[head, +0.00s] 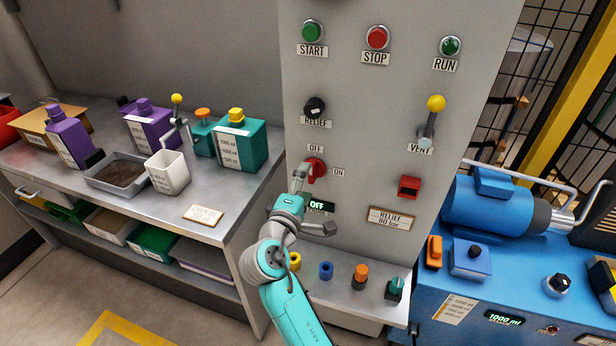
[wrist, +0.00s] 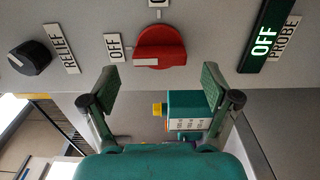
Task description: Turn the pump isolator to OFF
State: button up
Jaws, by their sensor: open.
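The red rotary knob (head: 316,168) is on the grey panel, with an OFF plate (head: 315,148) above it and an ON plate (head: 338,172) to its right. In the wrist view, the knob (wrist: 168,42) has a white mark on its grip, at the end nearest the OFF plate (wrist: 115,47); the grip lies along the line to OFF. My gripper (head: 299,178) is just left of the knob in the head view. In the wrist view, my gripper (wrist: 160,86) is open and empty, its fingers apart with the knob beyond the gap. They appear clear of it.
A black RELIEF knob (head: 314,107) is above the isolator, and a yellow-tipped VENT lever (head: 430,122) is to the upper right. A lit display (head: 317,205) reading OFF is below the knob. A bench (head: 220,232) with bottles is at left.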

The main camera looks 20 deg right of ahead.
jog(key=v, duration=0.9)
jog(key=shift+f, duration=0.1)
jog(key=s+d+f+n+y, duration=0.1)
jog(key=s+d+f+y, duration=0.15)
jog(key=f, duration=0.45)
jog(key=s+d+f+n+y, duration=0.1)
jog(key=s+f+y, duration=0.25)
jog(key=f, duration=0.25)
jog(key=s+d+f+m+y, duration=0.1)
jog(key=s+f+y, duration=0.1)
jog(key=s+f, duration=0.35)
jog(key=s+d+f+m+y, duration=0.1)
jog(key=s+f, duration=0.1)
jog(key=s, duration=0.6)
jog(key=s+r+m, duration=0.2)
jog(key=s+m, duration=0.1)
jog(key=s, duration=0.5)
jog(key=s+d+r+m+y, duration=0.1)
jog(key=s+r+m, duration=0.2)
jog(key=s, duration=0.5)
jog(key=s+d+r+m, duration=0.1)
jog(key=s+r+m, duration=0.1)
jog(key=s+m, duration=0.3)
jog(key=s, duration=0.3)
jog(key=shift+s+r+y, duration=0.15)
jog(key=shift+s+y, duration=0.15)
